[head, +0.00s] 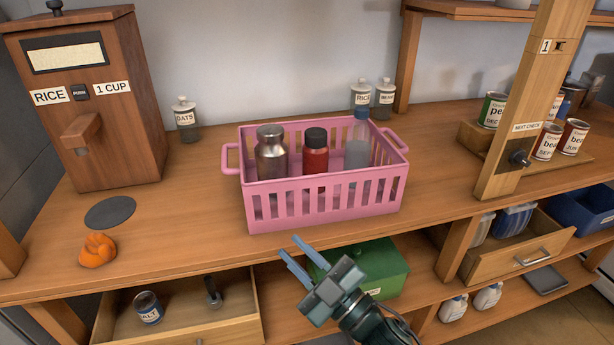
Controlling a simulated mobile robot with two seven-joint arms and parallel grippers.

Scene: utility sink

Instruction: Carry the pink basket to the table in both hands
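The pink basket (322,205) stands upright on the wooden counter (190,215), with a loop handle at its left end (229,159) and another at its right end (397,141). It holds a steel bottle (270,158), a red jar with a black lid (315,152) and a clear bottle with a blue cap (358,146). My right gripper (290,246) is in front of the basket, near the counter's front edge. Its two fingers are apart with nothing between them, and it does not appear to touch the basket. My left gripper is out of view. No separate table can be made out.
A wooden rice dispenser (98,110) stands at the left, with a dark disc (110,212) and an orange lump (98,250) before it. A wooden post (520,110) rises at the right near several cans (572,137). Open drawers (180,315) and a green box (375,265) are below.

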